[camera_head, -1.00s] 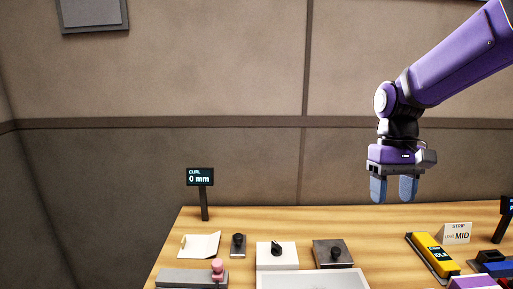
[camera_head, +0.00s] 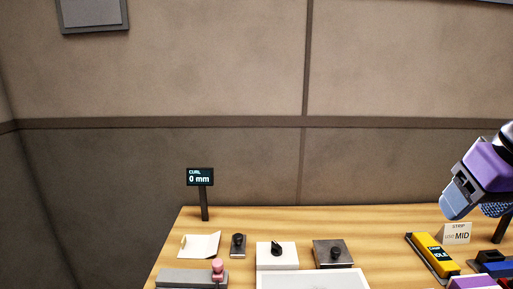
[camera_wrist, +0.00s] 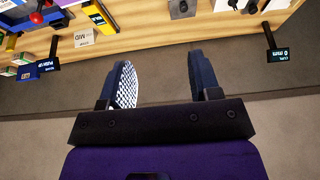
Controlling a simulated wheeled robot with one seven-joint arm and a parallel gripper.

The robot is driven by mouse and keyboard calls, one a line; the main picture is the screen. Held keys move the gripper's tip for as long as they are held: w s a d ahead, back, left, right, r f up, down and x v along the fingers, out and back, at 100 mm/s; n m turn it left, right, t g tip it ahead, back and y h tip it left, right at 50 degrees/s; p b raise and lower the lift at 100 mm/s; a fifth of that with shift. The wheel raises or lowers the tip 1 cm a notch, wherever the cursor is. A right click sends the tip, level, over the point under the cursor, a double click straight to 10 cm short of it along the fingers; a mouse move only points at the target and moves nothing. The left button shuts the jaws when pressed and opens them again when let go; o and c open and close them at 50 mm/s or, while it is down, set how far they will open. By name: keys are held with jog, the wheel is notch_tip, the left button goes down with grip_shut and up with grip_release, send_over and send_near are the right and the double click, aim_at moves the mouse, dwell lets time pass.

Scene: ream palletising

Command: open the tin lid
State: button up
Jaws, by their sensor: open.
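My gripper (camera_head: 454,206) is at the right side of the head view, tilted, above the right part of the table. In the wrist view my gripper (camera_wrist: 161,64) has its two fingers well apart with nothing between them. No object is plainly marked as a tin. A dark metallic square block (camera_head: 347,258) with a black round knob stands on the table, but I cannot tell whether it is the tin. The gripper is apart from it, up and to the right.
The wooden table (camera_head: 300,222) also holds a white box (camera_head: 265,263) with a black knob, a small knobbed block (camera_head: 238,250), a paper sheet (camera_head: 200,245), a yellow device (camera_head: 431,254), a MID card (camera_head: 456,233) and a CURL display (camera_head: 200,177). Free tabletop lies along the back.

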jog(key=shift+s+d+t, duration=0.1)
jog(key=shift+s+t, duration=0.3)
jog(key=shift+s, duration=0.2)
jog(key=shift+w, duration=0.1)
jog(key=n+g, duration=0.2)
jog(key=g, duration=0.3)
send_over(336, 249)
notch_tip(336, 249, down, 22)
notch_tip(336, 249, down, 11)
jog(key=shift+f, duration=0.2)
